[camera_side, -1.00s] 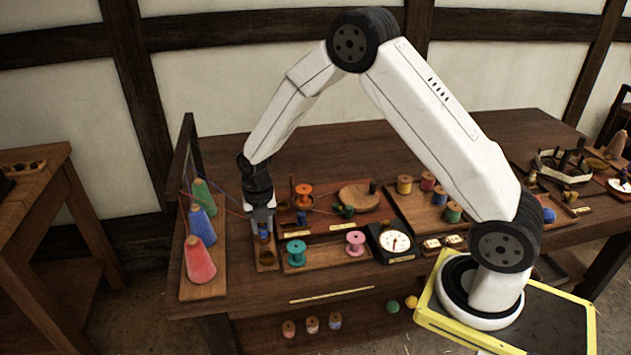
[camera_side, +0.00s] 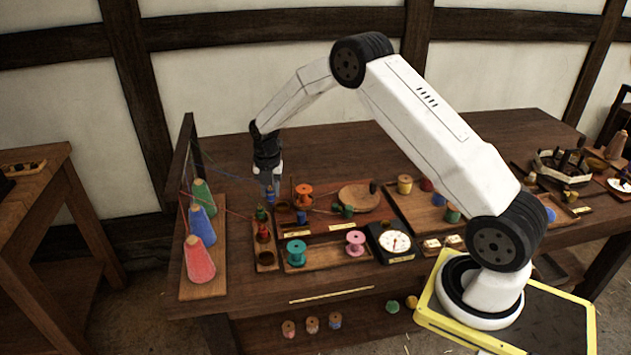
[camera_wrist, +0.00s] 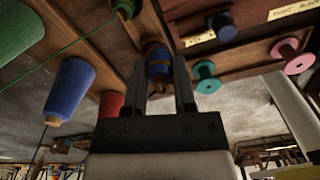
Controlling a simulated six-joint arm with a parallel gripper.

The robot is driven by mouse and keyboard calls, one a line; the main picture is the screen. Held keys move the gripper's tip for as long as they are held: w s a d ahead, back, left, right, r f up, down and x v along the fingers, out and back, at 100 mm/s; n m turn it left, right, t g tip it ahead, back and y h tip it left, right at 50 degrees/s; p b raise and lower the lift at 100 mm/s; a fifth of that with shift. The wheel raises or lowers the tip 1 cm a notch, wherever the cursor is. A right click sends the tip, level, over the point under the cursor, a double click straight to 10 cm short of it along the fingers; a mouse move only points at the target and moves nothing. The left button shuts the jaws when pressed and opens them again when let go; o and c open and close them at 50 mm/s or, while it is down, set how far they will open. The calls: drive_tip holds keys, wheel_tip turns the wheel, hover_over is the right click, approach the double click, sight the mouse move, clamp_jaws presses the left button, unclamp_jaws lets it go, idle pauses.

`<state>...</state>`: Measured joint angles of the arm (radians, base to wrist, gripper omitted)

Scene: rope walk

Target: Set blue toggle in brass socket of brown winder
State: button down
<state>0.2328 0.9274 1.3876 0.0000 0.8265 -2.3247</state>
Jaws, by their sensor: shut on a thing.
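My gripper (camera_side: 269,184) is shut on the blue toggle (camera_side: 270,196) and holds it above the table, behind the small toggle rack (camera_side: 265,267). The toggle also shows between the fingers in the wrist view (camera_wrist: 159,69). The rack holds a green toggle (camera_side: 260,213) and a red toggle (camera_side: 263,234); its near hole is empty. To the right is a brown board (camera_side: 335,225) bearing an orange spool (camera_side: 304,191), a round wooden disc (camera_side: 358,197) and small dark cups (camera_side: 283,207). I cannot tell which part is the winder's brass socket.
Red (camera_side: 200,262), blue (camera_side: 201,228) and green (camera_side: 203,196) thread cones stand at the left, with threads strung across. A teal spool (camera_side: 297,252), a pink spool (camera_side: 355,243) and a dial (camera_side: 394,241) are in front. The table behind the boards is clear.

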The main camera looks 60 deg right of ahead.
drive_tip(key=w+d+m, duration=0.1)
drive_tip(key=d, duration=0.5)
drive_tip(key=shift+w+r+m, duration=0.2)
drive_tip(key=shift+w+m, duration=0.05)
drive_tip(key=shift+m, duration=0.05)
drive_tip(key=shift+d+f, duration=0.1)
drive_tip(key=shift+f, duration=0.15)
drive_tip(key=shift+f, duration=2.55)
drive_tip(key=shift+f, duration=0.55)
drive_tip(key=shift+f, duration=0.35)
drive_tip(key=shift+f, duration=0.2)
drive_tip(key=shift+c, duration=1.8)
unclamp_jaws()
drive_tip(key=o, duration=0.3)
